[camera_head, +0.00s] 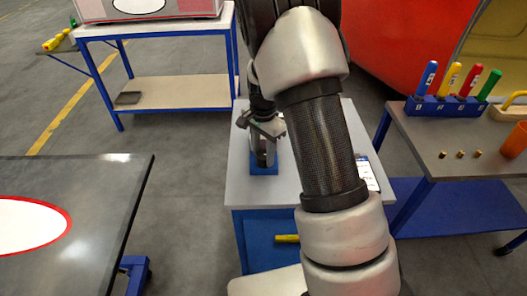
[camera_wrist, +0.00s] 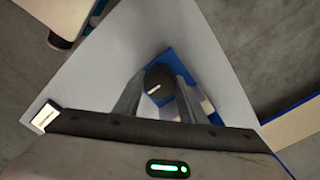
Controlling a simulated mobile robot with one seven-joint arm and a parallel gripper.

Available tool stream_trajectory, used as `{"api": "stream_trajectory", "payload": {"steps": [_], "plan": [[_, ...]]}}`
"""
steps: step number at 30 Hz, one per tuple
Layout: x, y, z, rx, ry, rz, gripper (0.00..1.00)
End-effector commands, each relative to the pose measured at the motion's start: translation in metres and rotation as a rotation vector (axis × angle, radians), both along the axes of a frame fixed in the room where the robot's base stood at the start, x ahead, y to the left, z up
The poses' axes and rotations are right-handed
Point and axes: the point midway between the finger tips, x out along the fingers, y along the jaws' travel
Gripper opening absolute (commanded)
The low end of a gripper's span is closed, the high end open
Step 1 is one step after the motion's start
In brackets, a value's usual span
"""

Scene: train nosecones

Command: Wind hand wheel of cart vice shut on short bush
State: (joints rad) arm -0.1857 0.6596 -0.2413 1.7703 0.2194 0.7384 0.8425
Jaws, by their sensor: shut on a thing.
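The cart vice (camera_head: 263,168) is a small blue block on the light grey cart top, partly behind my gripper (camera_head: 263,155). It also shows blue in the wrist view (camera_wrist: 181,66). The hand wheel (camera_wrist: 158,80) is a dark round knob with a white mark, seen from above between my two grey fingers (camera_wrist: 157,98). My gripper points down and is shut on the hand wheel. A small pale piece (camera_wrist: 206,106) shows beside the right finger; I cannot tell whether it is the bush or part of the vice. The vice's jaws are mostly hidden.
A right-hand table (camera_head: 430,177) holds several coloured markers in a blue rack (camera_head: 445,106) and small brass pieces (camera_head: 460,154). A dark table (camera_head: 110,215) stands at left, a blue-framed bench (camera_head: 165,90) behind. The cart top (camera_head: 245,190) left of the vice is clear.

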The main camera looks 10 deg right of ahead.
Motion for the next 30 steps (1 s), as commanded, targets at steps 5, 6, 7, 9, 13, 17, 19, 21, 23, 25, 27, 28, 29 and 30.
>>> {"api": "stream_trajectory", "payload": {"steps": [5, 6, 7, 9, 13, 17, 19, 21, 23, 25, 27, 28, 29, 30], "plan": [[0.0009, 0.0006, 0.0018, 0.000, -0.001, -0.107, 0.15], [0.0010, 0.0003, 0.0018, 0.000, -0.001, -0.126, 0.15], [0.0011, 0.0002, 0.0018, -0.001, -0.003, -0.140, 0.15], [0.0012, 0.0002, 0.0017, 0.000, -0.002, -0.166, 0.15], [0.0014, 0.0004, 0.0015, 0.000, -0.002, -0.200, 0.15], [0.0015, 0.0005, 0.0013, 0.001, -0.003, -0.216, 0.15], [0.0015, 0.0005, 0.0012, 0.001, -0.003, -0.220, 0.15], [0.0016, 0.0005, 0.0011, 0.001, -0.003, -0.221, 0.15], [0.0016, 0.0005, 0.0011, 0.001, -0.003, -0.221, 0.15], [0.0016, 0.0005, 0.0011, 0.001, -0.003, -0.221, 0.15], [0.0016, 0.0005, 0.0011, 0.001, -0.003, -0.221, 0.15], [0.0016, 0.0005, 0.0011, 0.001, -0.003, -0.220, 0.15], [0.0016, 0.0004, 0.0011, 0.001, -0.003, -0.220, 0.15], [0.0016, 0.0004, 0.0012, 0.001, -0.003, -0.220, 0.42]]}}
